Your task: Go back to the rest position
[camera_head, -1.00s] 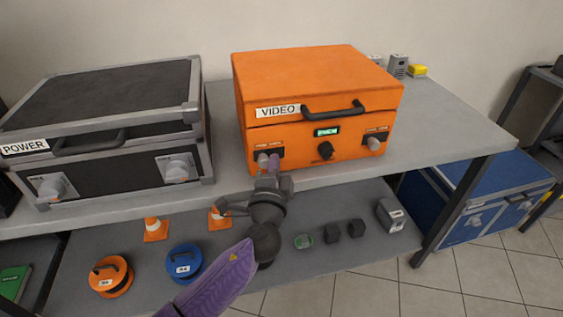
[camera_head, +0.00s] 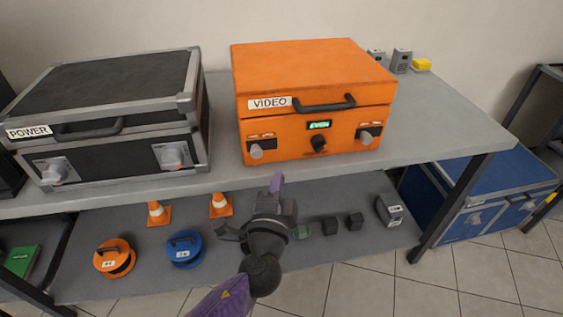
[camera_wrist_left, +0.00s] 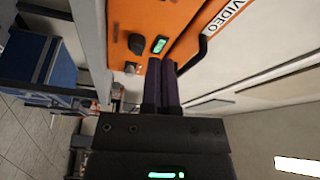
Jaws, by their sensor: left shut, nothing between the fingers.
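My left gripper (camera_head: 277,182) is shut and empty in the head view, in front of the table edge and below the orange VIDEO case (camera_head: 315,73). It is apart from the case's front panel. In the left wrist view the purple fingers (camera_wrist_left: 162,62) are together, with the orange case (camera_wrist_left: 181,18) beyond them. The case has a black handle, a lit green display (camera_head: 319,125), a black knob (camera_head: 319,143) and a grey latch knob at each side. My right gripper is not in view.
A black POWER case (camera_head: 100,100) stands left on the grey table (camera_head: 440,125). The lower shelf holds two cones, an orange reel (camera_head: 114,258), a blue reel (camera_head: 183,249) and small dark blocks. A blue case (camera_head: 480,195) stands at right. Small boxes sit at the table's back right.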

